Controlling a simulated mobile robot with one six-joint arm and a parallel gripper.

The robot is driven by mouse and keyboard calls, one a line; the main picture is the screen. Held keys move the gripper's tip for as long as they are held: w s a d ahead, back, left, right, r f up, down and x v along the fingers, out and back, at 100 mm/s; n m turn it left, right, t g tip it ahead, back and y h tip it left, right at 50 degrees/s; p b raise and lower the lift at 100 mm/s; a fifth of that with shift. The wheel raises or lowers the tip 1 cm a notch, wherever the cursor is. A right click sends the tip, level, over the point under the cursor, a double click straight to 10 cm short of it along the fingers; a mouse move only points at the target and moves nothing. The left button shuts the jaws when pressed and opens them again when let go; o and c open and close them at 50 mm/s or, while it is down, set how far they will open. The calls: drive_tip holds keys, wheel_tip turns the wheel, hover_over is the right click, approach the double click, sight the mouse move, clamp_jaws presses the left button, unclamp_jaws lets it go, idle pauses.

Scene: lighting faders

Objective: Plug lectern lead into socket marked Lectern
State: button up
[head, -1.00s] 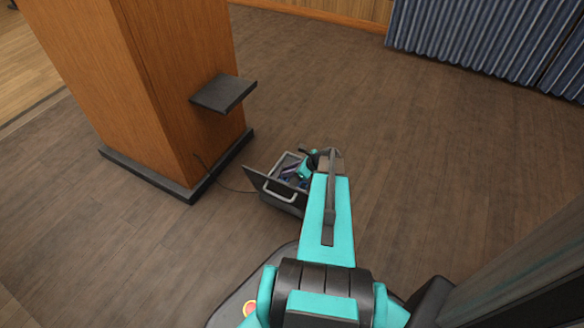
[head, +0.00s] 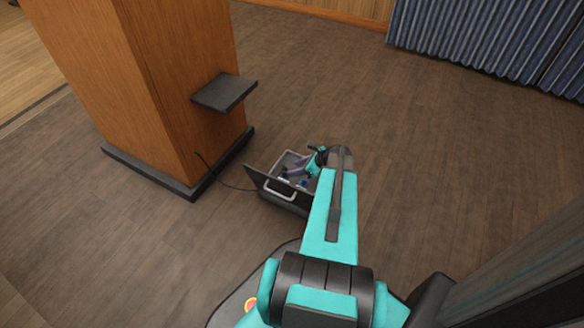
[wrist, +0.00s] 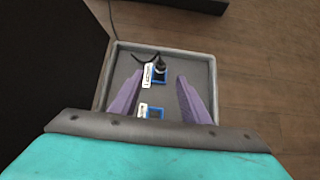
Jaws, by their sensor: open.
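The lectern lead's black plug (wrist: 160,66) stands in the far blue-framed socket (wrist: 157,80) in the wrist view. I cannot tell how deep it sits. A white label (wrist: 148,75) lies beside that socket; its lettering is too small to read. A nearer blue-framed socket (wrist: 155,114) looks empty and has its own label (wrist: 143,109). My gripper (wrist: 159,76) is open, its purple fingers apart to either side of the plug and seemingly not touching it. In the head view my gripper (head: 296,169) is over the floor box. The lead (head: 228,186) runs from the lectern to the box.
The grey floor box (head: 290,203) has its dark lid (head: 261,183) raised on the left, with a light handle in front. The wooden lectern (head: 165,85) with a dark shelf (head: 224,92) stands to the left. The wooden floor (head: 430,180) to the right is clear.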

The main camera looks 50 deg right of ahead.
drive_tip(key=p+v, duration=0.2)
drive_tip(key=v, duration=0.7)
drive_tip(key=shift+p, duration=0.4)
drive_tip(key=shift+w, duration=0.1)
